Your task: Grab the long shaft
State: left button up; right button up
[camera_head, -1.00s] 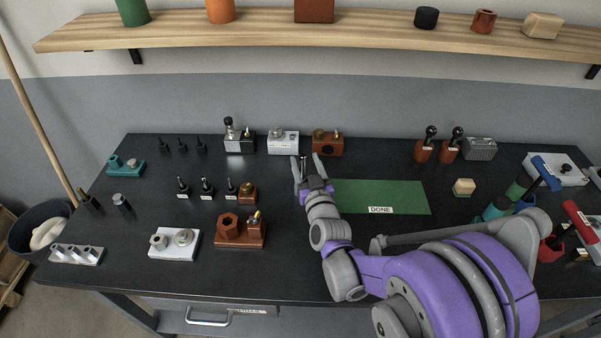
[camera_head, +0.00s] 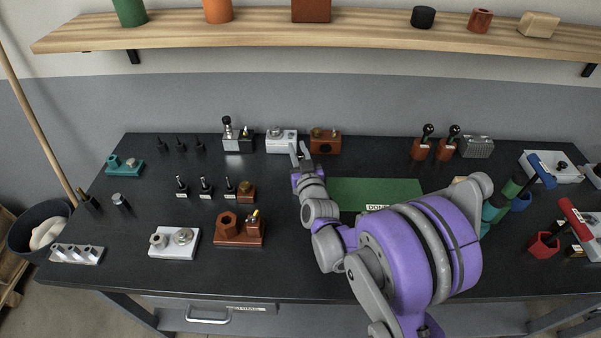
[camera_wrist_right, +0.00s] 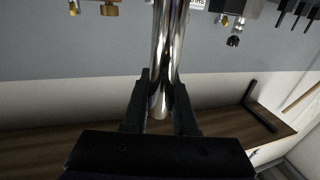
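My right gripper (camera_head: 300,149) is in front of the white block (camera_head: 282,144) with a silver knob; its two grey fingers look apart. In the right wrist view, which is upside down, the black fingers (camera_wrist_right: 160,95) stand on either side of a shiny steel rod (camera_wrist_right: 161,60). The rod's rounded end lies low between them, and the rod runs out of the top of the picture. A second steel rod (camera_wrist_right: 181,30) is beside it, partly behind the right finger. I cannot tell whether a finger touches either rod. My left gripper is not in view.
A black-and-silver block (camera_head: 238,145) and a brown block (camera_head: 325,146) flank the white block. The green mat (camera_head: 375,188) is bare where it shows. A wooden shelf (camera_head: 370,30) runs above the bench (camera_head: 110,245). My purple arm covers the front right.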

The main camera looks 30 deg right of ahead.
grip_shut()
dwell(1.0)
